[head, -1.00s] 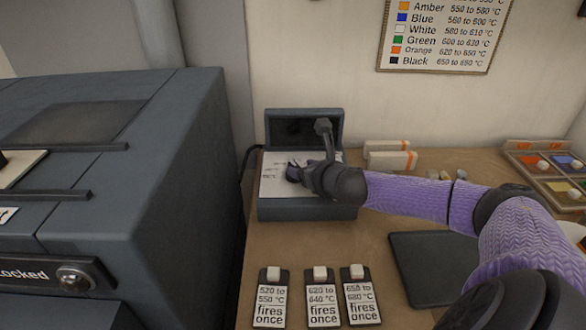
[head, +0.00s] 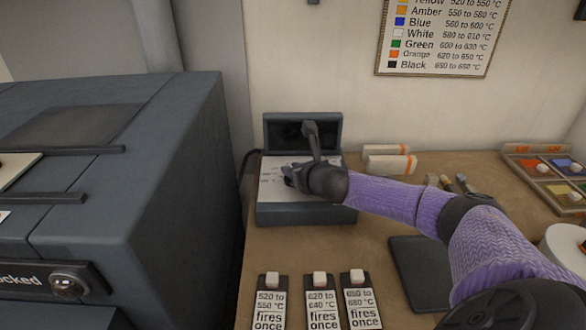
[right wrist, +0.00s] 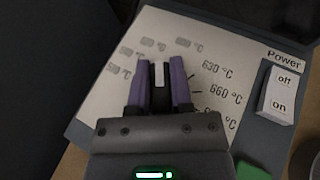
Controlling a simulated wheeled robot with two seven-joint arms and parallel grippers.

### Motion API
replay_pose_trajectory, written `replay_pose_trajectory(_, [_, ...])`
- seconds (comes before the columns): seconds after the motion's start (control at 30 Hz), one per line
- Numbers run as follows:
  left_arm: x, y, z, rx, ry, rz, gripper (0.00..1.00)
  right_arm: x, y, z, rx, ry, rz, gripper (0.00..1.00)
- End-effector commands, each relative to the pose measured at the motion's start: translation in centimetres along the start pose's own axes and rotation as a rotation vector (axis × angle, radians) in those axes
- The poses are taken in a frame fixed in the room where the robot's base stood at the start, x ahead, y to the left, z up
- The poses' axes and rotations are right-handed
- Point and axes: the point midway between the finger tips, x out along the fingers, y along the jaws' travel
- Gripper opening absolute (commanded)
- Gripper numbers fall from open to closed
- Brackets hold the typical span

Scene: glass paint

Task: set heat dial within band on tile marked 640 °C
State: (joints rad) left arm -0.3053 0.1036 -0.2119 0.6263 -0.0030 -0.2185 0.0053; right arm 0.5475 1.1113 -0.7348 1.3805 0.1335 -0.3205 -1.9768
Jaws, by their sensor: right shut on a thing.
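The control box (head: 305,213) stands at the back of the bench, with a pale dial plate (head: 272,186) on its sloping face. My right gripper (head: 289,177) is over this plate. In the right wrist view, my right gripper (right wrist: 162,80) is shut on the heat dial (right wrist: 159,74), whose white-marked top shows between the fingers. Printed marks around it include 630 °C and 660 °C; others are blurred or covered. I cannot make out the exact setting or a tile marked 640 °C. My left gripper is not in view.
A power switch (right wrist: 278,92) marked off and on sits beside the dial plate. Several tags stand in front, including one reading 620 to 640 °C (head: 322,306). The dark kiln (head: 150,185) fills the left. A colour chart (head: 445,38) hangs on the wall.

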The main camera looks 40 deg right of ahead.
Motion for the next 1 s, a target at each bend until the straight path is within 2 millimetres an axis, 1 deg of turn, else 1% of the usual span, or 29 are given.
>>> replay_pose_trajectory(0.27, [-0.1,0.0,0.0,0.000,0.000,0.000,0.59,0.0,0.0,0.1,0.003,-0.001,-0.007,0.00])
replay_pose_trajectory(0.47, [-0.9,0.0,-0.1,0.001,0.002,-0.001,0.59,-0.1,0.1,0.2,0.029,0.000,-0.067,0.00])
replay_pose_trajectory(0.67, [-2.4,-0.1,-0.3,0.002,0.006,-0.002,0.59,-0.2,0.1,0.4,0.086,-0.002,-0.202,0.00])
replay_pose_trajectory(0.8, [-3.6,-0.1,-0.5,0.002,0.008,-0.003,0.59,-0.2,0.0,0.4,0.138,-0.001,-0.324,0.00])
replay_pose_trajectory(1.0, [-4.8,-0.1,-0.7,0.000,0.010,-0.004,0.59,-0.1,-0.1,0.3,0.211,-0.001,-0.500,0.00])
